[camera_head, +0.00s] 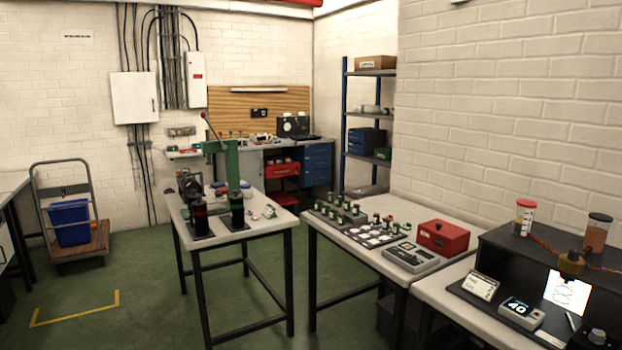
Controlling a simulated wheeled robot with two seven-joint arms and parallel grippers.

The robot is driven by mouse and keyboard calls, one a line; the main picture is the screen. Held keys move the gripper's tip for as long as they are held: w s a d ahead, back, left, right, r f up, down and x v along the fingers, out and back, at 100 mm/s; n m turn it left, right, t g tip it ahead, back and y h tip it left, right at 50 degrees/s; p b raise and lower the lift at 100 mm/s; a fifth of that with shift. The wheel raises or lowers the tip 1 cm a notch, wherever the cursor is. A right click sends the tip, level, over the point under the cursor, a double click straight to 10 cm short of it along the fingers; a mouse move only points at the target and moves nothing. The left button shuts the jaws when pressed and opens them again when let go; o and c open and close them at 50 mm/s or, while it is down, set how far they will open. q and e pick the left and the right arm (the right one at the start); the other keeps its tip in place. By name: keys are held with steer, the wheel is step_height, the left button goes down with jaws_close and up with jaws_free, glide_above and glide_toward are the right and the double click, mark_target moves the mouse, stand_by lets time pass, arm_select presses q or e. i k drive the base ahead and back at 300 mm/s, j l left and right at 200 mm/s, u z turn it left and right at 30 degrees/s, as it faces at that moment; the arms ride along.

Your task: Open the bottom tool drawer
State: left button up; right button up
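A workbench (262,144) stands against the back wall. A red drawer front (282,171) sits under its top, with small items showing above its edge. A lower red part (285,198) is below it, with a dark gap between them. Whether it is a drawer, and how far it is out, is too small to tell. To the right is a blue drawer unit (318,158) with several stacked fronts that look shut. Which of these is the bottom tool drawer, I cannot tell. Neither of my grippers is in view.
A table (270,226) with a green press (232,168) stands between me and the workbench. Tables with a red box (443,237) and a black station (535,262) fill the right. A trolley with a blue crate (70,222) is at left. Green floor (130,265) is clear left of the press table.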

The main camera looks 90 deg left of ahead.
mark_target(317, 176)
steer(key=u, duration=2.8)
steer(key=i+j+u, duration=0.75)
steer(key=i+u, duration=0.2)
steer(key=i+j+u, duration=0.1)
steer(key=i+u, duration=0.4)
steer(key=i, duration=2.45)
steer(key=i+j+z, duration=0.15)
steer(key=i+z, duration=0.15)
steer(key=i, duration=1.1)
